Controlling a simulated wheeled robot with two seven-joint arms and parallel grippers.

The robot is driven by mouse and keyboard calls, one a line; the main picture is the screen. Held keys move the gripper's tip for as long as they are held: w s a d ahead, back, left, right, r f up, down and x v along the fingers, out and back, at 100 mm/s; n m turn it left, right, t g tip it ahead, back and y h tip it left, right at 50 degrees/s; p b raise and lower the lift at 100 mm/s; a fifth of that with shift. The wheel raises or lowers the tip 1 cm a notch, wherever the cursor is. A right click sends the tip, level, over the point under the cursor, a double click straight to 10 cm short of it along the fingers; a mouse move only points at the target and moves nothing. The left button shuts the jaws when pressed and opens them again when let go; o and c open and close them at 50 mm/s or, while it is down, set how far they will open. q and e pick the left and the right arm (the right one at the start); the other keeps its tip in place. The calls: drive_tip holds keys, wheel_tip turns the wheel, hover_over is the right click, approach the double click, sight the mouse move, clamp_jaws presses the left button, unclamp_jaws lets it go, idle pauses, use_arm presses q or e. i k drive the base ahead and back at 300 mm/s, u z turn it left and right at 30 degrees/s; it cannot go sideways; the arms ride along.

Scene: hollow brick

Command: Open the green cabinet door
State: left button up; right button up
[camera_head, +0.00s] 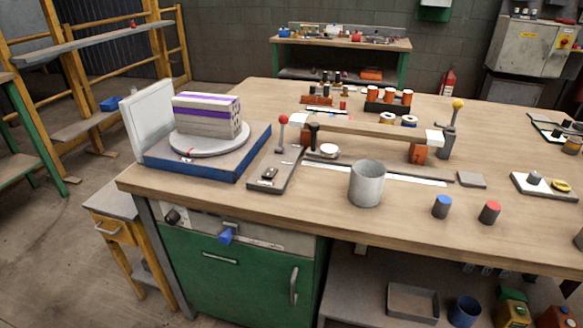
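The green cabinet door (240,282) is under the left part of the wooden workbench and looks shut. A light vertical handle (293,286) sits near its right edge. A short horizontal light strip (220,257) is on its upper left part. A grey panel (258,232) above the door carries a blue knob or clamp (226,237) and a dark round knob (172,216). The lower end of the door runs out of the picture. Neither of my grippers shows in the head view.
The workbench top (330,215) overhangs the cabinet. A hollow brick (207,114) stands on a turntable (208,140) over the cabinet.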

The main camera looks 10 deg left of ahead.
sight(268, 287)
drive_tip(key=z, duration=0.15)
drive_tip(key=k, duration=0.75)
drive_tip(key=u, duration=1.15)
drive_tip(key=i, duration=0.85)
